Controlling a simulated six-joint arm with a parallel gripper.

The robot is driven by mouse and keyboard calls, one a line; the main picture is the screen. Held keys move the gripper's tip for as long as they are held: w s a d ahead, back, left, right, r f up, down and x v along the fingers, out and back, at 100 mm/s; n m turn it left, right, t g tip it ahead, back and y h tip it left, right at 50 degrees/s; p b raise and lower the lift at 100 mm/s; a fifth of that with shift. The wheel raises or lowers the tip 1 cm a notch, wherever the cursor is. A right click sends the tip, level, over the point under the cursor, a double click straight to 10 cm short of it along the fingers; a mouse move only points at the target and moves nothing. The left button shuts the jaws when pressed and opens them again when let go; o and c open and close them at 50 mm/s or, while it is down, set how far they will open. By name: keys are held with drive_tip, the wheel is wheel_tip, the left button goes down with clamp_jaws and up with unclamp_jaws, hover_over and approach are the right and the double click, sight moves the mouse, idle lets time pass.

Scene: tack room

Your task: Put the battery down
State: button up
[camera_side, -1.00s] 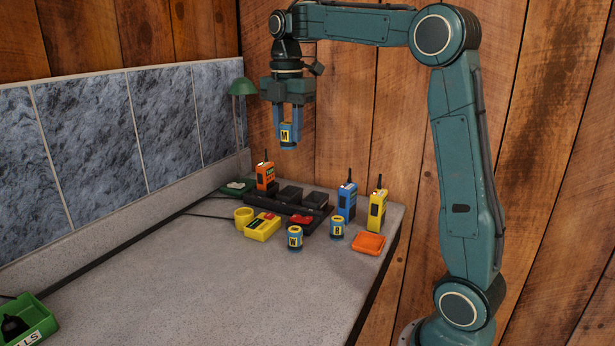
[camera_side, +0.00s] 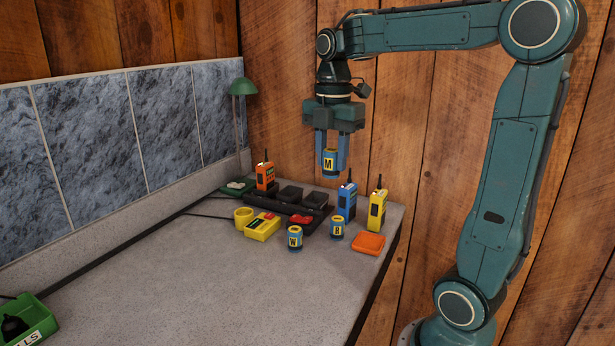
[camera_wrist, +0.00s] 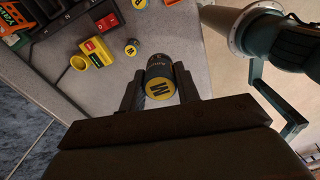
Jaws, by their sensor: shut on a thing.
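My gripper (camera_side: 331,165) is shut on a blue battery with a yellow band marked M (camera_side: 330,161). It holds the battery upright in the air, well above the back right of the counter. In the wrist view the same battery (camera_wrist: 160,82) sits between my fingers, its yellow M end facing the camera. Two similar batteries stand on the counter: one marked W (camera_side: 295,238) and one to its right (camera_side: 337,228), whose letter I cannot read surely.
A black charger (camera_side: 283,207) holds an orange radio (camera_side: 265,177).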

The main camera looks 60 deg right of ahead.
wheel_tip(320, 180, down, 16)
drive_tip(key=shift+r, duration=0.15)
idle(0.4)
drive_tip(key=shift+f, duration=2.1)
drive_tip(key=shift+f, duration=0.1)
drive_tip(key=o, duration=1.1)
wheel_tip(320, 180, up, 12)
